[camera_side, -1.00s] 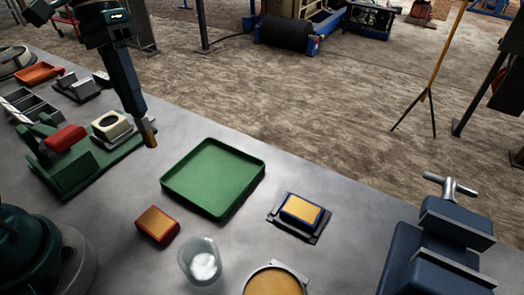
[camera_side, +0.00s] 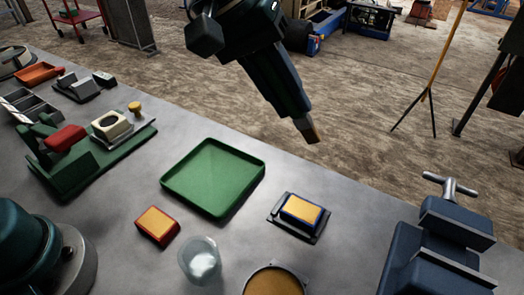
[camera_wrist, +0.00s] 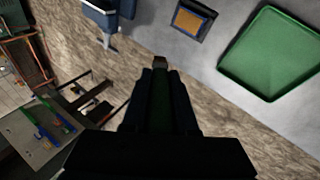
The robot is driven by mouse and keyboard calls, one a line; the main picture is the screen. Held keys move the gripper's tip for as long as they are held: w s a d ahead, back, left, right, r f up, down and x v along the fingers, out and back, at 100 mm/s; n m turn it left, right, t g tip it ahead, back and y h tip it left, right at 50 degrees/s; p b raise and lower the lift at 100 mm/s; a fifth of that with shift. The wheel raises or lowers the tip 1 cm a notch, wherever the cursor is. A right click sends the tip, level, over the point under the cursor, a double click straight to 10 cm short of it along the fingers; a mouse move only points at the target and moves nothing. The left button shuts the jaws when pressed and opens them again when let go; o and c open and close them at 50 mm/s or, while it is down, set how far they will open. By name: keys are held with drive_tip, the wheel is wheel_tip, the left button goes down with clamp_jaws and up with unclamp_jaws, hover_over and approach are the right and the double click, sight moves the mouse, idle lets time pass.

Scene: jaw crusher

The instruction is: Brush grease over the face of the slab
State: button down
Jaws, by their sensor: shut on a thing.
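My gripper (camera_side: 297,112) is shut on a brush, with its tan tip (camera_side: 312,135) pointing down, high and clear of the bench. In the wrist view the gripper (camera_wrist: 160,80) holds it, and the brown tip (camera_wrist: 160,62) shows beyond the fingers. An orange-yellow-faced slab in a blue frame (camera_side: 302,210) sits on a dark plate, below the brush in the side view; it also shows in the wrist view (camera_wrist: 195,20). A similar red-sided block (camera_side: 157,226) lies at left. Which is the task's slab I cannot tell. A round tan-filled tin (camera_side: 274,281), possibly grease, is at the front.
A green tray (camera_side: 213,178) lies mid-bench. A clear cup with whitish contents (camera_side: 200,261) stands in front. A blue vise (camera_side: 440,250) stands at right. A green fixture (camera_side: 75,170) is at left.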

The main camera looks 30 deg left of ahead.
drive_tip(key=s+d+f+m, duration=0.1)
drive_tip(key=s+d+f, duration=0.2)
drive_tip(key=d+f, duration=0.1)
drive_tip(key=shift+s+d+f+m+h, duration=0.3)
drive_tip(key=shift+s+f+m+h, duration=0.1)
drive_tip(key=shift+f, duration=0.1)
idle(0.4)
drive_tip(key=shift+f, duration=3.35)
drive_tip(key=shift+a, duration=3.3)
drive_tip(key=shift+d, duration=3.2)
wheel_tip(320, 180, up, 8)
drive_tip(key=shift+d+f, duration=0.1)
drive_tip(key=shift+f, duration=0.05)
